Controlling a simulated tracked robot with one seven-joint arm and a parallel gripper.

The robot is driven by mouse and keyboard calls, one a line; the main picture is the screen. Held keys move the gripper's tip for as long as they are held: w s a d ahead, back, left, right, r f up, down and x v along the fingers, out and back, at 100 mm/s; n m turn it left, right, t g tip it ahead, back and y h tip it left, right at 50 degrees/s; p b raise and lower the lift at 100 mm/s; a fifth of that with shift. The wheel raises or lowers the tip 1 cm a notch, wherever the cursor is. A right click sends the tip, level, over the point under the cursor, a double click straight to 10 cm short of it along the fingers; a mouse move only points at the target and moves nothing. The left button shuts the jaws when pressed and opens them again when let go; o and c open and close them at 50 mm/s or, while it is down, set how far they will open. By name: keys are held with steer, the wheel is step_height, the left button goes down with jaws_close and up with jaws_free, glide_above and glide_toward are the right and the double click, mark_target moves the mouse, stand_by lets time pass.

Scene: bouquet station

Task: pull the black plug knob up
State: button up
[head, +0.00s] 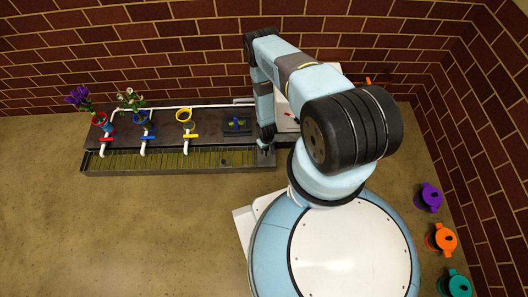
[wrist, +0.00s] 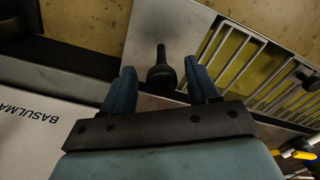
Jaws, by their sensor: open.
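The black plug knob (wrist: 161,69) shows in the wrist view, upright on a grey metal plate (wrist: 150,27) beside the trough's grating. My gripper (wrist: 163,78) is open, with one blue finger to the left of the knob and one to the right. In the picture the knob lies between the fingers, with a visible gap on each side. I cannot tell how far the fingers are from it in depth. In the head view my gripper (head: 266,146) is small, at the right end of the trough, and the knob cannot be made out there.
The slatted trough (head: 180,160) runs along the front of the dark bench. Red, blue and yellow valves stand behind it, by purple flowers (head: 78,96) and white flowers (head: 130,99). Purple, orange (head: 441,239) and teal cans stand at the right. A white panel (wrist: 40,125) with lettering is near my gripper.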

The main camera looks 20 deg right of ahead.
steer(key=shift+a+r, duration=0.1)
steer(key=shift+r, duration=4.45)
steer(key=shift+s, duration=0.1)
